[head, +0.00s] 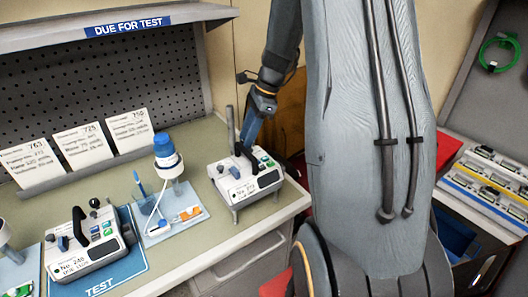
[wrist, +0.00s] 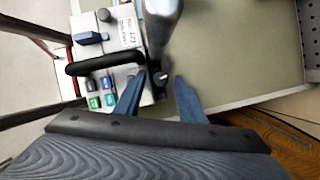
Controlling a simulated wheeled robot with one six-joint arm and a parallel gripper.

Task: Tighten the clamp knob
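An infusion pump (head: 255,183) stands at the right end of the bench, beside a grey upright pole (head: 230,130). In the wrist view, the pump (wrist: 112,55) has a black carry handle and colored buttons, and the pole (wrist: 163,18) rises close to the camera. A dark clamp knob (wrist: 158,79) with a pale mark sits below the pole at the pump's side. My gripper (wrist: 160,74) has its two blue fingers apart, one on each side of the knob; contact cannot be told. In the head view my gripper (head: 250,130) reaches down behind the pump; the knob is hidden there.
Another pump (head: 85,245) stands on a blue TEST mat (head: 128,268) at left. Three cards lean at the back. A shelf (head: 60,38) overhangs the bench. Bare bench (wrist: 225,60) lies right of the knob.

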